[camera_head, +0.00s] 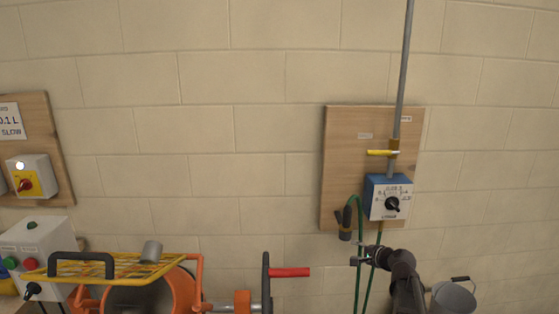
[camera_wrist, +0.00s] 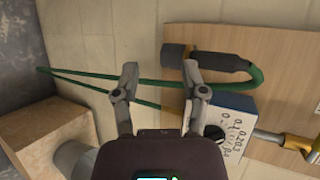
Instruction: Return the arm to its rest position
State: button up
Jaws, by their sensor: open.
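My gripper (camera_head: 364,258) is at the lower right of the head view, in front of the wall below the blue and white dosing box. In the wrist view my gripper (camera_wrist: 158,82) is open, with its two fingers spread and nothing between them but the view of a green hose (camera_wrist: 150,84) and the wall behind. The hose nozzle (camera_head: 346,222) hangs at the left of the dosing box (camera_head: 389,197), just above my gripper in the head view. I cannot tell whether my fingers touch the hose.
A wooden board (camera_head: 345,150) carries a pipe with a yellow valve handle (camera_head: 382,152). An orange mixer (camera_head: 180,285) with a yellow grate (camera_head: 110,267) stands at the lower left, beside a control box (camera_head: 36,245). A grey bucket (camera_head: 453,298) is right of my arm. The upper wall is clear.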

jog(key=s+a+f+n+g+h+p, duration=0.1)
jog(key=s+a+f+n+g, duration=0.6)
jog(key=s, duration=0.3)
jog(key=s+a+f+n+g+h+p, duration=0.1)
jog(key=s+n+g+h, duration=0.3)
jog(key=s, duration=1)
jog(key=n+h, duration=0.1)
jog(key=n, duration=0.1)
jog(key=shift+a+f+n+g, duration=0.25)
jog(key=shift+f+n+g, duration=0.05)
jog(key=shift+f, duration=0.05)
